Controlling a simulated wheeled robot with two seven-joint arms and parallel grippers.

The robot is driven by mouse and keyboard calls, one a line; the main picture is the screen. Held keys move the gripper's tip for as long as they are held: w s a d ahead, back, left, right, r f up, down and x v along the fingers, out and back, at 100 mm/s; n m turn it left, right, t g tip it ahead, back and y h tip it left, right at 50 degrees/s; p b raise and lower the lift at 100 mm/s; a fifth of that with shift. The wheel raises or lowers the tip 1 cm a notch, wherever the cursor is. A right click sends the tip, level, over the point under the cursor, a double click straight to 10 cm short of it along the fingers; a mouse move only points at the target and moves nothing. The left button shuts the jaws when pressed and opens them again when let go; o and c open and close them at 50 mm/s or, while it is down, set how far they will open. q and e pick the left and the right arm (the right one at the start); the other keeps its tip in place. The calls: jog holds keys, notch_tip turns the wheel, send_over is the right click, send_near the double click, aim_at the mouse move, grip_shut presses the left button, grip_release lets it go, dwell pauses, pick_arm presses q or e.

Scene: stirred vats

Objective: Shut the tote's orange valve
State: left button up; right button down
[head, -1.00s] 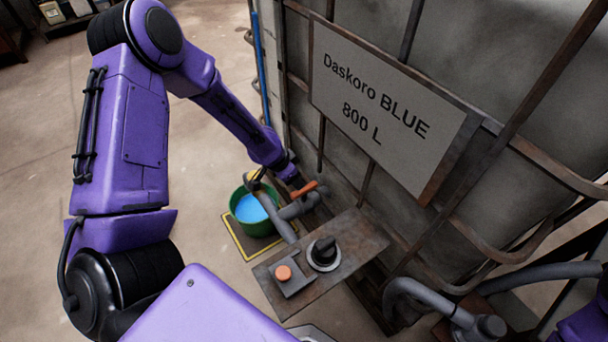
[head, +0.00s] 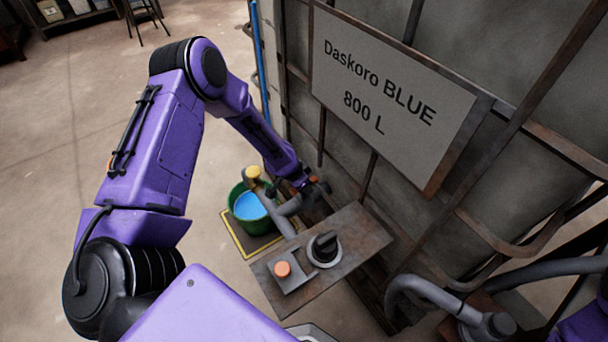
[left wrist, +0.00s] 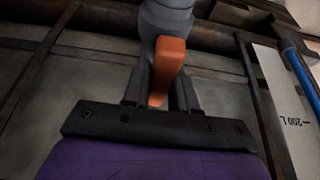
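The tote (head: 480,70) is a large grey caged container with a "Daskoro BLUE 800 L" plate. Its orange valve handle (left wrist: 170,62) shows in the left wrist view, sitting on a grey pipe body. In the head view only a small bit of the orange handle (head: 316,181) shows beside my gripper. My left gripper (left wrist: 161,92) has its two fingers apart, one on each side of the handle. It also shows in the head view (head: 313,188), partly hidden at the valve. I cannot tell whether the fingers touch the handle. My right gripper is out of view.
A green bucket (head: 236,207) with blue liquid stands on a yellow-edged mat (head: 237,238) under the outlet pipe. A rusty plate (head: 350,233) with an orange button and black knob juts out nearer me. A grey hose runs at right. Open floor lies left.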

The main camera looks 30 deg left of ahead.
pick_arm(q)
grip_shut()
jog(key=shift+a+m+h+p, duration=0.1)
jog(key=shift+m+h+p, duration=0.25)
jog(key=shift+m, duration=0.45)
jog(key=shift+f+m+g+h, duration=0.1)
jog(key=shift+m+g+h, duration=0.2)
jog(key=shift+m, duration=0.5)
jog(key=m+g+b, duration=0.1)
jog(key=m+b, duration=0.2)
jog(key=shift+f+m+h, duration=0.1)
jog(key=shift+m+h, duration=0.2)
jog(key=shift+h, duration=0.05)
jog(key=m+g+b, duration=0.1)
jog(key=m+b, duration=0.1)
jog(key=m, duration=0.1)
jog(key=shift+m, duration=0.3)
jog(key=m+g+b, duration=0.1)
jog(key=m, duration=0.2)
jog(key=shift+m+g+h+b, duration=0.3)
jog(key=shift+g+b, duration=0.1)
jog(key=shift+r+m+g+b, duration=0.2)
jog(key=shift+m+g+b, duration=0.45)
jog(key=shift+m, duration=1.25)
jog(key=o, duration=0.9)
grip_release()
jog(key=shift+c, duration=0.2)
